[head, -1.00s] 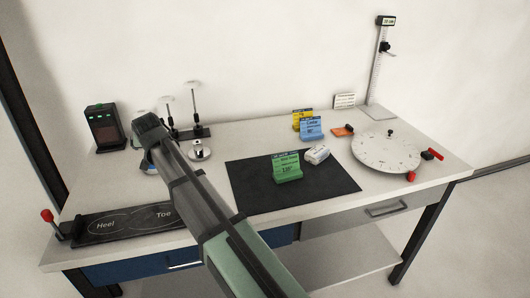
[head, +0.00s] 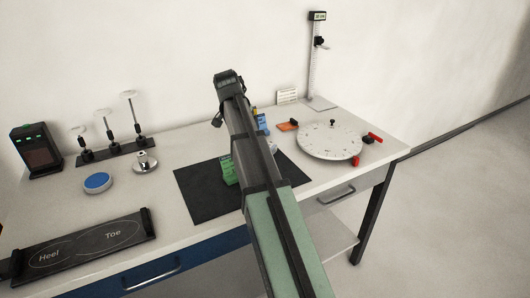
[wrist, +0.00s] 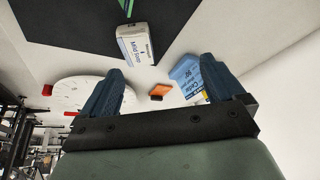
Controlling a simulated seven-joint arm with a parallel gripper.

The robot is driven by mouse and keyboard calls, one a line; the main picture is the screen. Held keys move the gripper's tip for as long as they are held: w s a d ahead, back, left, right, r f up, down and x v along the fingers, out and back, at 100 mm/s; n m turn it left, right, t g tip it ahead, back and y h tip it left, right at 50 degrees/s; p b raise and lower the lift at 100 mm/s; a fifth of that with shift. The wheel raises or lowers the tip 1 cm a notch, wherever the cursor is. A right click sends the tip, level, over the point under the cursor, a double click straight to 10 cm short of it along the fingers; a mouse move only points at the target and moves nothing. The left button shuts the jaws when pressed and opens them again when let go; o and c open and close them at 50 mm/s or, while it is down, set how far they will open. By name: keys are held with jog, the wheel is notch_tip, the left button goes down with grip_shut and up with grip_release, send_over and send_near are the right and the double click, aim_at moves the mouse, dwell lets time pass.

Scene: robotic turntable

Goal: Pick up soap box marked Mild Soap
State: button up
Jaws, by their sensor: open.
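The white soap box marked Mild Soap (wrist: 135,46) shows in the wrist view, ahead of my fingers and a little left of the middle, at the mat's edge. The box lies beyond the fingertips and is not touched. The blue Cedar box (wrist: 188,76) appears close by the right finger.
The black mat (head: 200,190) carries a green box (head: 228,172), partly behind my arm. An orange piece (head: 288,126) and the white turntable (head: 331,143) with red handles are to the right. A blue round item (head: 97,182) and the Heel/Toe board (head: 85,244) are left.

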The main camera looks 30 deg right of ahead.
jog(key=shift+m+g, duration=0.3)
jog(key=shift+m, duration=0.2)
jog(key=d+f, duration=0.4)
jog(key=f, duration=0.1)
jog(key=d+f, duration=0.2)
jog(key=shift+s+d+f, duration=0.25)
jog(key=shift+d+f, duration=0.1)
jog(key=shift+d+x, duration=0.2)
jog(key=shift+x, duration=2.35)
jog(key=shift+c, duration=0.4)
jog(key=c, duration=1)
jog(key=shift+r, duration=0.15)
